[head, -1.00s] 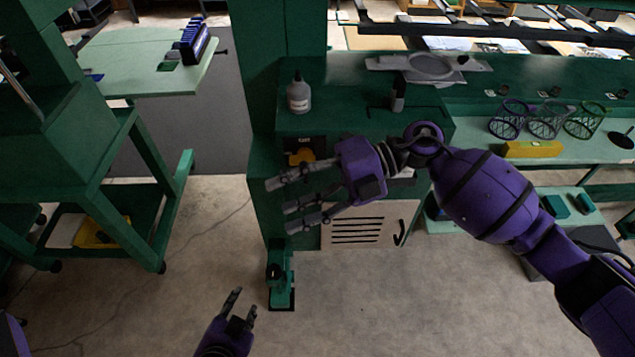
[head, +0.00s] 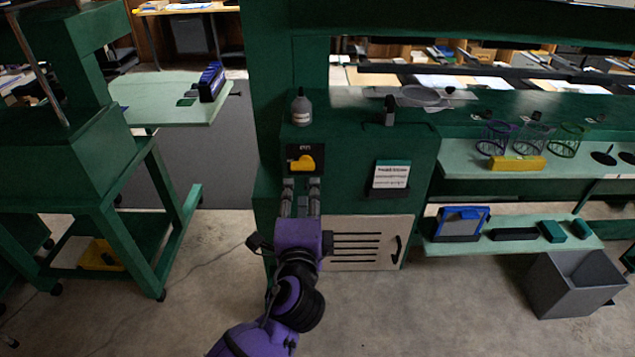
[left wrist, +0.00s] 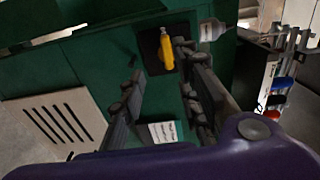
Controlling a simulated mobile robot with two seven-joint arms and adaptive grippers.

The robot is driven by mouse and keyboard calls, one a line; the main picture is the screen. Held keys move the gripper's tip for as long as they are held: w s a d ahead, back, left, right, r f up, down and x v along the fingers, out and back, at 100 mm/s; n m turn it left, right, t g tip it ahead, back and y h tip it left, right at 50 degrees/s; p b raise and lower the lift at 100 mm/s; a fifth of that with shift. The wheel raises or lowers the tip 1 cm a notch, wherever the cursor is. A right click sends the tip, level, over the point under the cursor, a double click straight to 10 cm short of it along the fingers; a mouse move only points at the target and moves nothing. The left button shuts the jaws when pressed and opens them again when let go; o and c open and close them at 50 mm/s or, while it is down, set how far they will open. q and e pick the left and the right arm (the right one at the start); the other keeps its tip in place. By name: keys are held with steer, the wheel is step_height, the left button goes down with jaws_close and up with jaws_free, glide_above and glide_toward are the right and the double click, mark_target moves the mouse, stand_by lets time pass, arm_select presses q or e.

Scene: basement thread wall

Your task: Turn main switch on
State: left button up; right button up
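The main switch is a yellow rotary knob (head: 303,162) on a black plate (head: 292,151), on the front of a green machine cabinet (head: 345,150). The knob's handle looks roughly sideways in the head view. My left gripper (head: 300,186) points up at the cabinet, with its fingertips just below the knob. In the left wrist view its fingers (left wrist: 160,62) are apart with nothing between them. There the yellow knob (left wrist: 166,53) shows beyond the fingertips, closer to the right finger; contact cannot be told. My right gripper is out of view.
A bottle (head: 301,108) stands on the cabinet top above the switch. A printed card (head: 391,175) is to the right, above a slotted beige door (head: 365,243). Shelves with wire cups and a yellow box (head: 517,163) lie further right.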

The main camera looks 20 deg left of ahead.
mark_target(305, 169)
arm_select(q)
steer(key=x, duration=0.5)
steer(key=r+x, duration=0.1)
steer(key=x, duration=0.2)
steer(key=shift+w+d+p, duration=0.15)
steer(key=shift+d+p, duration=0.05)
steer(key=shift+p, duration=0.1)
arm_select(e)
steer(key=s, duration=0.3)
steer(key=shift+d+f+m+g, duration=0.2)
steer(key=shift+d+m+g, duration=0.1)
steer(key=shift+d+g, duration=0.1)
arm_select(q)
jaws_close()
